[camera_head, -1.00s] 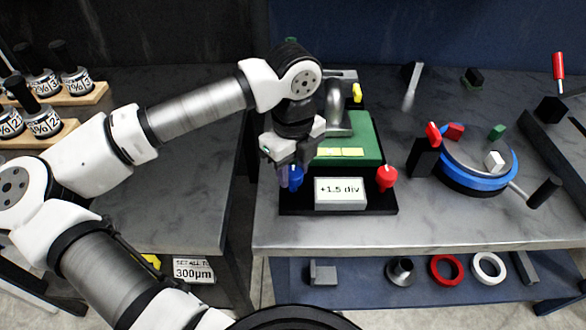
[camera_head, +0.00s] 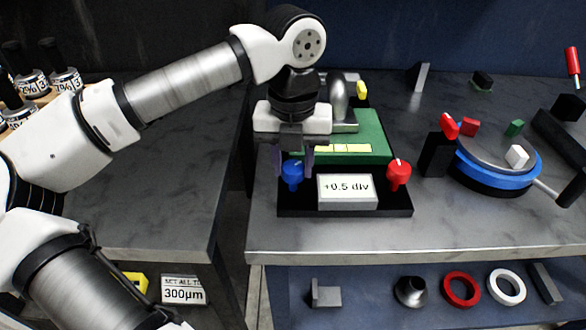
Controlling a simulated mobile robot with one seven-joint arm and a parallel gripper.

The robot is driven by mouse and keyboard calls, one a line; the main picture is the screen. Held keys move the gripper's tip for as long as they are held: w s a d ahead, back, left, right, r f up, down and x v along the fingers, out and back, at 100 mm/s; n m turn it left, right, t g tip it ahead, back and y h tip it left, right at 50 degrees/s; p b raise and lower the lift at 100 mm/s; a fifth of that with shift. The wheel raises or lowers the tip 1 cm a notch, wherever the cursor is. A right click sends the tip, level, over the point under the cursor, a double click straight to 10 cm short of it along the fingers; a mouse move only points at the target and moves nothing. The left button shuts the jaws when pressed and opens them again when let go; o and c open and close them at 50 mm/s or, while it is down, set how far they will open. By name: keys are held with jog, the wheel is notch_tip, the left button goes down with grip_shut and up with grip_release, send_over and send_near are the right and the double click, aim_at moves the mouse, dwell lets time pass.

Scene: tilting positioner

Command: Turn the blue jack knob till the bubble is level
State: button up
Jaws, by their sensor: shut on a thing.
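The blue jack knob (camera_head: 292,176) stands at the front left of the black base plate (camera_head: 345,210). My gripper (camera_head: 292,160) points down over it, its fingers on either side, shut on the knob. A red knob (camera_head: 398,173) stands at the front right of the plate. Between them a display (camera_head: 347,191) reads +0.5 div. Behind it, the yellow bubble vial (camera_head: 345,148) lies on the green tilting plate (camera_head: 374,142). My gripper partly covers the green plate's left side, and the bubble's exact place is too small to tell.
A blue-rimmed round table (camera_head: 495,175) with red, green and white pieces stands to the right. A black block with a red top (camera_head: 437,150) stands beside it. Several rings and parts lie on the lower shelf (camera_head: 385,310). The front bench strip is clear.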

aim_at(293, 166)
jog(key=shift+m+b, duration=0.35)
jog(key=shift+m, duration=0.55)
jog(key=o, duration=1)
jog(key=shift+r, duration=0.15)
notch_tip(293, 166, up, 14)
jog(key=shift+f, duration=0.2)
